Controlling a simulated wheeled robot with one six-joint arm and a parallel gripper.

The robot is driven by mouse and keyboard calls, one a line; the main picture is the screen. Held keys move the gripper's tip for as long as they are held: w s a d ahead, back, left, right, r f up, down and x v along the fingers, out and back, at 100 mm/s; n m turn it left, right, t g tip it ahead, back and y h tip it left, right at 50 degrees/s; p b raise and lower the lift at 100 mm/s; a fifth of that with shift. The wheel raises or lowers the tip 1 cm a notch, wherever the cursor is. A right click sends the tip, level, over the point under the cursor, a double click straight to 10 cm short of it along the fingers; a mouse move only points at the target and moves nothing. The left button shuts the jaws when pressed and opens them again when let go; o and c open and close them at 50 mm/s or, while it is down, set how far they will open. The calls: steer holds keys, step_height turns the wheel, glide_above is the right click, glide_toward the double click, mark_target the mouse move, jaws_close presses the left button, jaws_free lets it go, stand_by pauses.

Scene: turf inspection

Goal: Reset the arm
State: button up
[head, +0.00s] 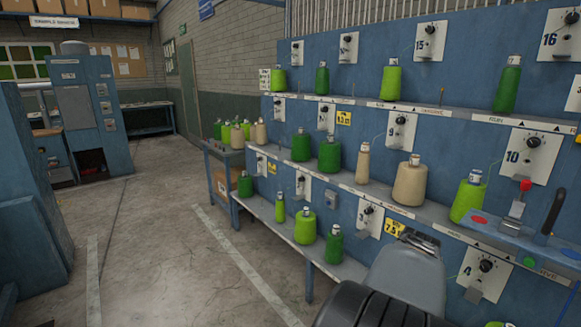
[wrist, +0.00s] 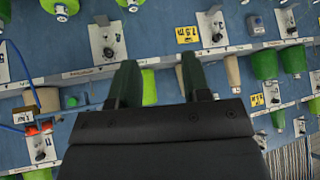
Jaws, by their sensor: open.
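My gripper (wrist: 158,78) shows in the wrist view with two dark green-black fingers spread apart, and nothing is held between them. Beyond the fingers is the blue rack (wrist: 150,32), which appears upside down in that view. A bright green cone (wrist: 149,86) shows in the background between the fingers; I cannot tell its distance from them. In the head view, a grey and black part of my arm (head: 408,280) rises at the lower right, in front of the rack. The fingers cannot be made out there.
The blue rack (head: 355,85) carries green and beige yarn cones (head: 410,183) on shelves, with dial plates (head: 400,130) behind. A control panel with levers (head: 515,215) juts out at right. A small table with cones (head: 222,150) stands at the rack's far end. The floor (head: 150,240) at left is clear.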

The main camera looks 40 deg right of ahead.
steer(key=w+a+n+y+p, duration=0.1)
steer(key=w+a+n+y, duration=0.15)
steer(key=a, duration=0.45)
steer(key=w+a+n+y+p, duration=0.1)
steer(key=w+a, duration=0.3)
steer(key=a, duration=0.2)
steer(key=w+a+r+n+y+p, duration=0.1)
steer(key=a+n, duration=0.4)
steer(key=a, duration=0.8)
steer(key=w+a+r+n+y+p, duration=0.1)
steer(key=a+n, duration=0.5)
steer(key=a, duration=0.7)
step_height(320, 180, up, 3)
steer(key=y+p, duration=0.1)
steer(key=p, duration=0.1)
steer(key=shift+a+f+p, duration=0.15)
steer(key=shift+a+p, duration=0.05)
steer(key=shift+p, duration=0.15)
steer(key=shift+w+d, duration=0.1)
steer(key=shift+d, duration=0.05)
